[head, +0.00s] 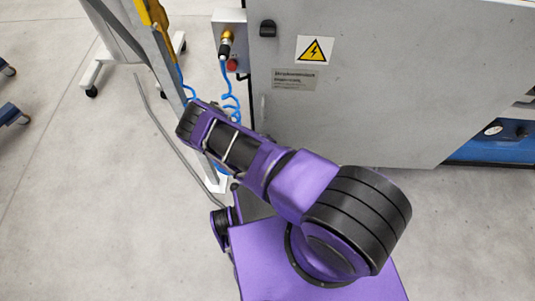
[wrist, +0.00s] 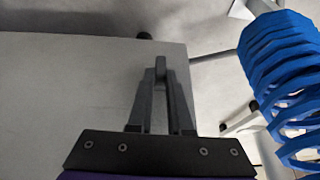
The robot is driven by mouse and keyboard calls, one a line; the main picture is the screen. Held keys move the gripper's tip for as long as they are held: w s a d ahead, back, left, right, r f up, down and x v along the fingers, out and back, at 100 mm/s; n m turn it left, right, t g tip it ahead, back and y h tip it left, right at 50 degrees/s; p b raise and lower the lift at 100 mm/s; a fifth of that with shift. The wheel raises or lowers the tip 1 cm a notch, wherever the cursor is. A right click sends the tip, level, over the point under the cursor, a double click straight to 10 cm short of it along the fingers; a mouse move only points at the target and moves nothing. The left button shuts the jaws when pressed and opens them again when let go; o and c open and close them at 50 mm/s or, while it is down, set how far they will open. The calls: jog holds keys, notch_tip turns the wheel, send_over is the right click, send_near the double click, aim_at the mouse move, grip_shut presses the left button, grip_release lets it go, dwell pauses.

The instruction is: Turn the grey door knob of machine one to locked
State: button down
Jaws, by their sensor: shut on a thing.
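The grey door knob (wrist: 159,63) shows in the wrist view as a narrow dark grey bar in front of the pale machine panel (wrist: 60,90). My gripper (wrist: 160,78) is shut on it, with the fingers at either side. Which way the knob is turned is hard to tell, since the fingers hide much of it. In the head view the grey machine door (head: 380,90) fills the upper right. There my arm reaches to its left edge, and I cannot make out the fingertips or the held knob.
A blue coiled hose (wrist: 285,80) hangs close on the right in the wrist view. A small box with a red button (head: 232,64) and a plug is beside the door in the head view. A yellow-and-grey stand (head: 165,45) rises left of it. Floor at the left is mostly clear.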

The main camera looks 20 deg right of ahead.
jog(key=shift+w+a+f+h+b, duration=0.2)
jog(key=shift+f+h+b, duration=0.1)
jog(key=shift+b, duration=0.5)
jog(key=shift+w+a+r+n+g+h+b, duration=0.1)
jog(key=shift+a+n+g+h+b, duration=0.2)
jog(key=shift+h, duration=0.6)
jog(key=shift+a+r+n+g+h+b, duration=0.15)
jog(key=shift+h+b, duration=0.25)
jog(key=shift+h, duration=0.5)
jog(key=shift+d, duration=0.1)
jog(key=c, duration=0.8)
grip_release()
jog(key=shift+c, duration=0.2)
jog(key=p+v, duration=0.3)
jog(key=v, duration=1.4)
jog(key=shift+r, duration=0.2)
